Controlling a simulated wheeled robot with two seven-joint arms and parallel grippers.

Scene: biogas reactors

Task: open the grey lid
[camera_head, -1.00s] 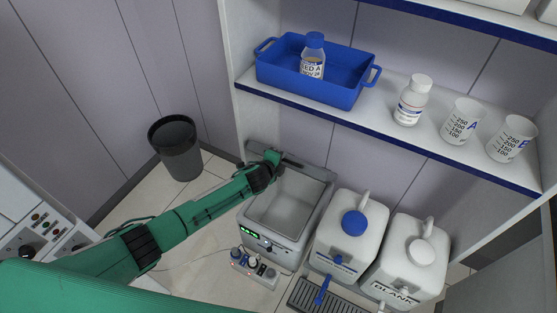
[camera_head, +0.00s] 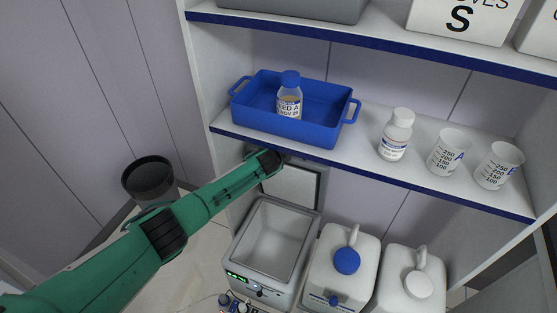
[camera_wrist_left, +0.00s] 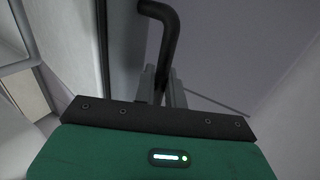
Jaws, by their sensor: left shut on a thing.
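The grey lid (camera_head: 293,187) stands raised at the back of the grey bath (camera_head: 234,287), below the shelf, with its inner face partly showing. The bath's basin is open and looks empty. My left arm reaches in from the left, and my left gripper (camera_head: 274,161) is at the lid's upper part, its fingertips hard to make out there. In the left wrist view, the gripper (camera_wrist_left: 161,92) is shut on a black bent handle (camera_wrist_left: 158,25), with a grey surface behind it. My right gripper is not in view.
Just above the lid is a shelf (camera_head: 375,174) with a blue tray (camera_head: 320,132) holding a bottle (camera_head: 289,98), a white bottle (camera_head: 396,136) and two beakers. White canisters (camera_head: 338,277) stand right of the bath. A dark bin (camera_head: 148,180) is at the left.

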